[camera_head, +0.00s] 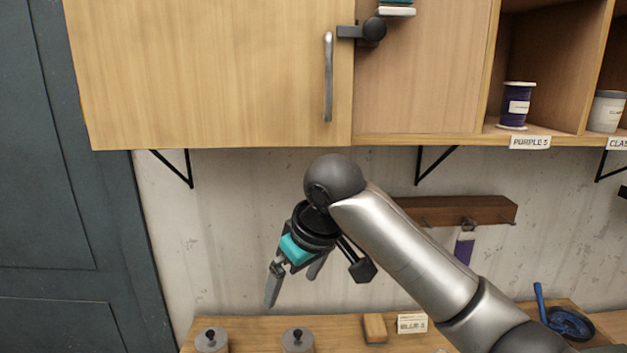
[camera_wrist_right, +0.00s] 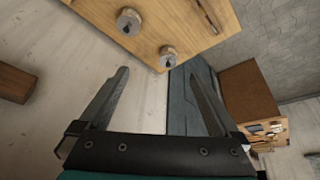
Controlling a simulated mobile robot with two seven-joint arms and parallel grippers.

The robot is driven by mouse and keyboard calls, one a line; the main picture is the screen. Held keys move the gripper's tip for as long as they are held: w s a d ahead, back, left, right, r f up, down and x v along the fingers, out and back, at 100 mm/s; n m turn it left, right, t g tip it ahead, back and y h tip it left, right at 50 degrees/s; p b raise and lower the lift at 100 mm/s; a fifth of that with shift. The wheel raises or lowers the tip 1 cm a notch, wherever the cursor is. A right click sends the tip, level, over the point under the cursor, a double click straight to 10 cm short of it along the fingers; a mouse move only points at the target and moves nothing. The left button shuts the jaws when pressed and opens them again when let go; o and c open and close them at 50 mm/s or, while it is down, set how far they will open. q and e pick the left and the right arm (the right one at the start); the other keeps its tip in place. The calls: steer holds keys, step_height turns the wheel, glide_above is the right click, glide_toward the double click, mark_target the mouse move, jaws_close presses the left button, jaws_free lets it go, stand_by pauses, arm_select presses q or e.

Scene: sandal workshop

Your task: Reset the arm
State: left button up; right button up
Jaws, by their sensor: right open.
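My right arm reaches in from the lower right of the head view. Its right gripper (camera_head: 291,283) points down and to the left, above the workbench and in front of the wall. In the right wrist view the right gripper (camera_wrist_right: 160,95) has its two fingers well apart, with nothing between them. My left gripper is not in either view.
A wooden cabinet (camera_head: 215,70) hangs above the arm, beside shelves holding a purple spool (camera_head: 516,106) and a jar (camera_head: 606,111). Two grey knobbed pieces (camera_head: 211,340) stand on the workbench (camera_head: 255,328). A peg rack (camera_head: 470,209) is behind the forearm. A dark door (camera_head: 70,200) is left.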

steer(key=s+d+f+m+y, duration=0.1)
steer(key=s+d+f, duration=0.1)
steer(key=s+f, duration=0.45)
steer(key=s+d+f+m+y, duration=0.15)
steer(key=s+f, duration=0.25)
steer(key=f, duration=0.5)
steer(key=s+d+f+m+h, duration=0.2)
steer(key=s+d+f+h, duration=0.15)
steer(key=s+d, duration=0.5)
steer(key=s+d+f+m+h, duration=0.2)
steer(key=s+d+f, duration=0.2)
steer(key=s+d, duration=0.4)
step_height(320, 180, down, 33)
steer(key=s+g+b, duration=0.1)
steer(key=s+b, duration=0.1)
steer(key=b, duration=1)
steer(key=s+d+f+b, duration=0.1)
steer(key=s+f+b, duration=0.5)
steer(key=f, duration=0.7)
steer(key=s+d+f+g+b, duration=0.1)
steer(key=s+f+b, duration=0.5)
steer(key=s+f, duration=0.4)
step_height(320, 180, down, 4)
steer(key=shift+f+g, duration=0.1)
steer(key=shift+g, duration=0.2)
